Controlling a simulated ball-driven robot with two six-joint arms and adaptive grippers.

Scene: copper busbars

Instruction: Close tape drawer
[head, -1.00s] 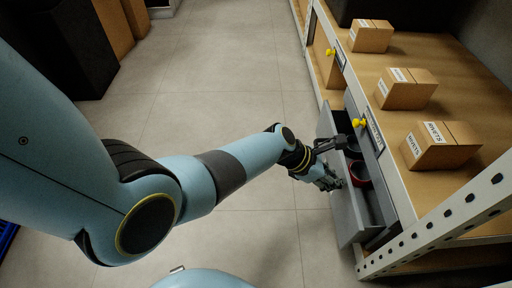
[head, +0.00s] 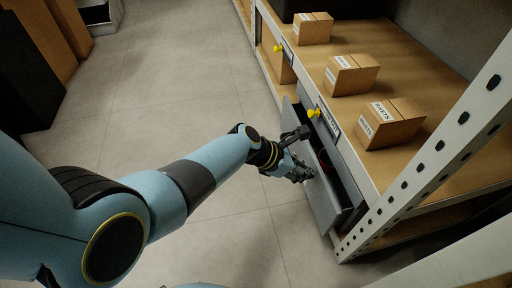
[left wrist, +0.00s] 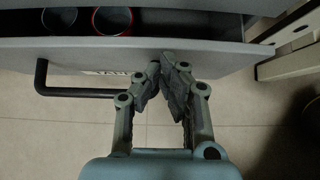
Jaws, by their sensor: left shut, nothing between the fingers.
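The grey tape drawer (head: 322,200) is partly open under the wooden shelf at the right in the head view. In the left wrist view its front (left wrist: 90,54) crosses the top, with a dark bar handle (left wrist: 75,92) and a partly hidden white label. A red-rimmed roll (left wrist: 112,20) and a dark roll (left wrist: 60,17) lie inside. My left gripper (head: 306,174) is shut and empty, its fingertips (left wrist: 165,64) at the drawer's outer face, right of the handle. They look touching or nearly so. My right gripper is out of view.
Several cardboard boxes (head: 390,123) stand on the wooden shelf top (head: 440,95). A perforated white upright (head: 430,150) rises close to the drawer's right end. Yellow knobs (head: 314,113) stick out along the shelf edge. The tiled floor (head: 190,85) to the left is clear.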

